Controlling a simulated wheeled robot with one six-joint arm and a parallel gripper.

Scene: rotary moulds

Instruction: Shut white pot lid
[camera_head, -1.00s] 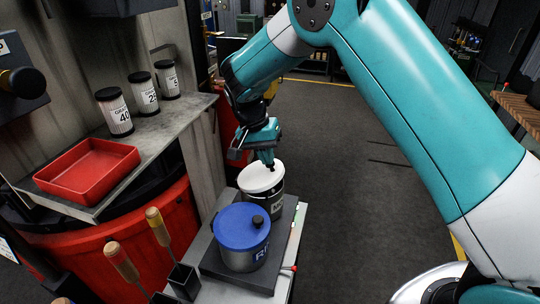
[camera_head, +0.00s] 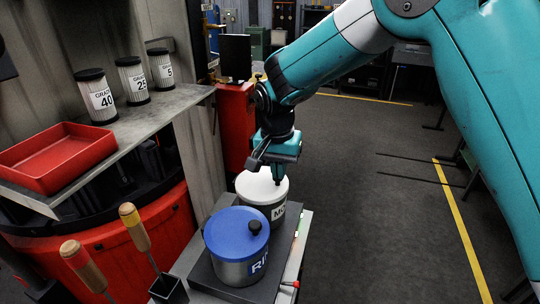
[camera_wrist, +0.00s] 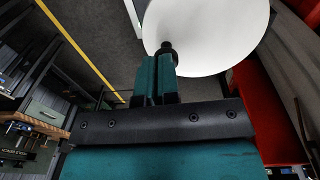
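The white pot (camera_head: 266,209) stands on a dark plate, partly hidden by the blue-lidded pot in front. Its white lid (camera_head: 256,187) lies over the rim and looks level in the head view; I cannot tell if it is fully seated. In the wrist view the white lid (camera_wrist: 205,35) fills the top, with its black knob (camera_wrist: 166,47) near the edge. My gripper (camera_head: 277,180) points down at the lid's right side. In the wrist view my gripper's two fingers (camera_wrist: 156,62) are close together, tips right at the knob, which sits beyond them rather than clearly between them.
The blue-lidded pot (camera_head: 237,238) stands just in front on the dark plate (camera_head: 204,272). Two wooden-handled tools (camera_head: 134,227) rise at the left. A shelf holds a red tray (camera_head: 58,155) and labelled jars (camera_head: 98,98). The floor at the right is open.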

